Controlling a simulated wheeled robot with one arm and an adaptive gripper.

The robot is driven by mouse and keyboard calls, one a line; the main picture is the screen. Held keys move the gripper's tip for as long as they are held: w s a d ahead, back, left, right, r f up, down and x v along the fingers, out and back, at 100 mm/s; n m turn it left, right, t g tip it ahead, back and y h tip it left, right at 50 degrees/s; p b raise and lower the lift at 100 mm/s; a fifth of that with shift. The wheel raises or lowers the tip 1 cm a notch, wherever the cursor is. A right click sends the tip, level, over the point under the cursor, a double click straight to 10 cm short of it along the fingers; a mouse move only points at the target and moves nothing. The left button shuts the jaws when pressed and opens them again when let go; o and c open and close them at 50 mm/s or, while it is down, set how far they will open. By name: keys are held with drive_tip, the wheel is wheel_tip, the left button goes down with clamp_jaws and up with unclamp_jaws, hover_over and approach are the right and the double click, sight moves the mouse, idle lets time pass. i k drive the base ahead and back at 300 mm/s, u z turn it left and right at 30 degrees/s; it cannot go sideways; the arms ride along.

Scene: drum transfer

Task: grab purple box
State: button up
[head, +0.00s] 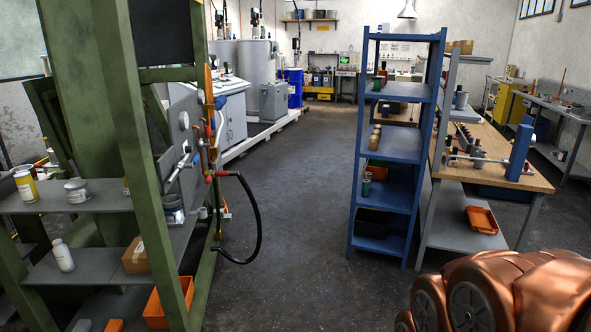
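I cannot make out a purple box in the head view. A brown cardboard box (135,256) sits on the lower shelf of the green frame at the left, but it is not purple. My copper-coloured arm links show at the lower right corner. My gripper itself is not in view.
A blue shelf unit (431,100) with small items stands right of centre, against a wooden-topped workbench (516,168) with tools. An orange bin (482,219) is under the bench. A green frame (109,130) with shelves fills the left. A black hose (260,225) hangs beside it. The middle floor (300,190) is clear.

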sight(385, 108)
drive_tip(key=i, duration=7.35)
drive_tip(key=z, duration=3.05)
drive_tip(key=i, duration=0.75)
drive_tip(key=u, duration=1.35)
